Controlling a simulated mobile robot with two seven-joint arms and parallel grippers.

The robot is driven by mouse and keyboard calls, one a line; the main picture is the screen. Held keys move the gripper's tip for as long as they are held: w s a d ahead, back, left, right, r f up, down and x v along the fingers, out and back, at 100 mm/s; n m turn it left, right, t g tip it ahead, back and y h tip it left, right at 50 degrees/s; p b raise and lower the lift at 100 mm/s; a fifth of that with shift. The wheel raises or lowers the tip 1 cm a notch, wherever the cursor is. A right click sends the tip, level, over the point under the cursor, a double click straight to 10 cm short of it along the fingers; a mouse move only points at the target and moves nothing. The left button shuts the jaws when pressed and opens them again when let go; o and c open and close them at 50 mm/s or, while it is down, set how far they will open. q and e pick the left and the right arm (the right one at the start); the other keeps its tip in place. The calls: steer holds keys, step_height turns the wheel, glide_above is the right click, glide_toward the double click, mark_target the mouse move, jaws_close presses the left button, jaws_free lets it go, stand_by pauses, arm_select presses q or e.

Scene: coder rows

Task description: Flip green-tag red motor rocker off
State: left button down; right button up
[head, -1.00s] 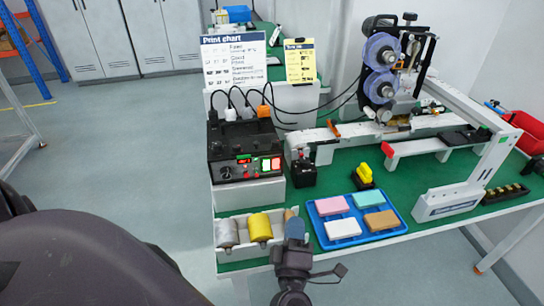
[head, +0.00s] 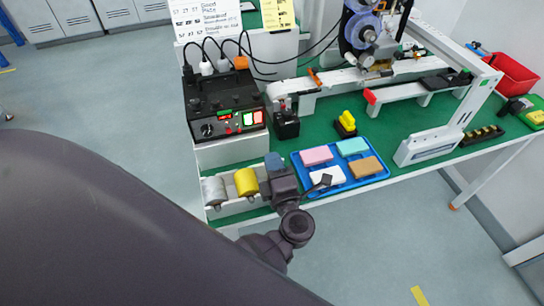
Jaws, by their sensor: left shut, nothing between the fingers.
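The black control box (head: 222,97) stands on a white stand at the table's left side. The tags are too small to tell, and I cannot tell which way the rockers are tipped. My left gripper (head: 273,161) is shut and empty, in front of and below the panel, apart from the rockers. My right gripper is not in view.
A white bin with a grey spool (head: 214,190) and a yellow spool (head: 246,182) lies left of my gripper. A blue tray (head: 376,178) with coloured blocks is to the right. A small black unit (head: 286,126) stands beside the box. Cables rise behind the box.

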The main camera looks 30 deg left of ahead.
mark_target(257, 117)
arm_select(q)
steer(key=p+x, duration=0.1)
steer(key=x, duration=0.9)
steer(key=shift+x, duration=0.8)
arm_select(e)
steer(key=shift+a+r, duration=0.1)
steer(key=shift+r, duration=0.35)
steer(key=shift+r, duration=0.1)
